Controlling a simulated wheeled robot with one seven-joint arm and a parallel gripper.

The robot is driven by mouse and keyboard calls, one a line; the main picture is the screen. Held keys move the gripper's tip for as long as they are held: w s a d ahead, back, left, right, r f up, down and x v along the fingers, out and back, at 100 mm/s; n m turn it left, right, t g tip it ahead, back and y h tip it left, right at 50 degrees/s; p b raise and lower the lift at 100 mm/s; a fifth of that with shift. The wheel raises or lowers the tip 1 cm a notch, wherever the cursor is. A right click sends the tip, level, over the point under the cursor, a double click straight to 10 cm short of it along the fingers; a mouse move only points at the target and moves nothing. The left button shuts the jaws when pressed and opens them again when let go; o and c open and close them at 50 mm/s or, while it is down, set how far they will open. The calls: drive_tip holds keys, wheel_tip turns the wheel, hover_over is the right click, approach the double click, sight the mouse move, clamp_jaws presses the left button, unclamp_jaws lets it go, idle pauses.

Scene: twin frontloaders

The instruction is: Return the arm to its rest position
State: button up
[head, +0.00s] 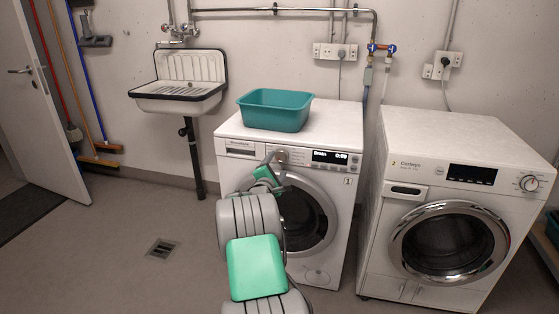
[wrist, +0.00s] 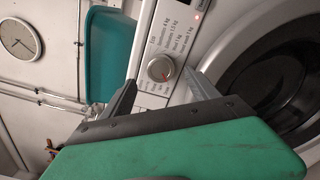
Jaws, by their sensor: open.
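My arm reaches forward from the bottom of the head view to the front of the left washing machine (head: 340,130). My gripper (head: 274,160) is at that machine's control panel, in front of its program knob. In the wrist view the two fingers of my gripper (wrist: 162,88) are apart, and the round program knob (wrist: 160,68) shows between and just beyond them. I cannot tell whether a finger touches the knob or the panel. Nothing is held. The panel's display (head: 337,158) is lit. My arm hides part of the machine's front.
A teal basin (head: 274,112) stands on the left machine. A second washing machine (head: 460,140) stands close by on the right, its door (head: 440,243) shut. A sink (head: 178,95) hangs on the back wall. The floor (head: 110,240) to the left is clear, with a drain (head: 162,248).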

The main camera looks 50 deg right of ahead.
drive_tip(key=shift+v, duration=1.1)
